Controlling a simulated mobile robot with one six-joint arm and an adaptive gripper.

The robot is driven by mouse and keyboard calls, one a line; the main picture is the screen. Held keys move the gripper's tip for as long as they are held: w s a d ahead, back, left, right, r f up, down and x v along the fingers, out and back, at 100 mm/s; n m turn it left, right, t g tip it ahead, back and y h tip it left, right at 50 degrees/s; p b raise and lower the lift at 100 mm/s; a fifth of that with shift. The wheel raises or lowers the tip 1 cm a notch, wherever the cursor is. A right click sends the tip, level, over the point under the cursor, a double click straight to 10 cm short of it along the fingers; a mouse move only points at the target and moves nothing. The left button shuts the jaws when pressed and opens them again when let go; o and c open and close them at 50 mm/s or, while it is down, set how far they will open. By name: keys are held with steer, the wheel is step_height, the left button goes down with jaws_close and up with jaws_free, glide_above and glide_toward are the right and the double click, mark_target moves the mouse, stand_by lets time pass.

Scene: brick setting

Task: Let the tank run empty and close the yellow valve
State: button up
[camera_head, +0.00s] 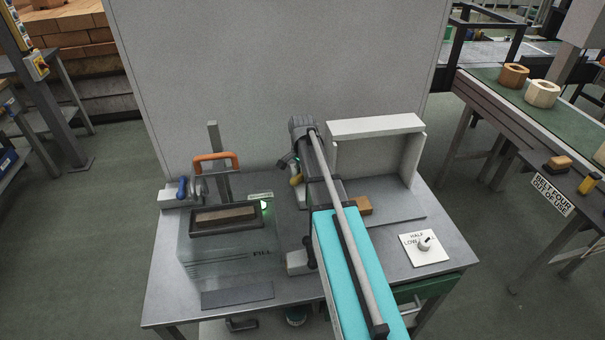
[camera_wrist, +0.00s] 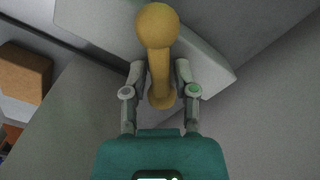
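The yellow valve handle (camera_wrist: 160,60) is a rounded lever with a ball end in the wrist view. My gripper (camera_wrist: 161,72) has one finger on each side of its stem, with narrow gaps showing, so it looks open around it. In the head view a bit of the yellow valve (camera_head: 296,180) shows beside my gripper (camera_head: 289,163); my arm hides the rest. The clear tank (camera_head: 205,256), marked FILL, stands at the left of the table. A dark frame with a brown surface sits at its top. I cannot tell the liquid level.
An orange handle (camera_head: 215,159), a blue lever (camera_head: 182,188) and a small green light (camera_head: 264,206) are by the tank. A white open housing (camera_head: 376,128) and a brown block (camera_head: 362,205) are right of my arm. A HALF/LOW dial (camera_head: 424,245) sits at the table's right.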

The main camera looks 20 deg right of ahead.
jaws_close()
steer(key=shift+m, duration=0.3)
steer(key=m, duration=0.3)
steer(key=shift+s, duration=0.1)
steer(key=shift+m, duration=2)
steer(key=shift+o, duration=2.3)
jaws_free()
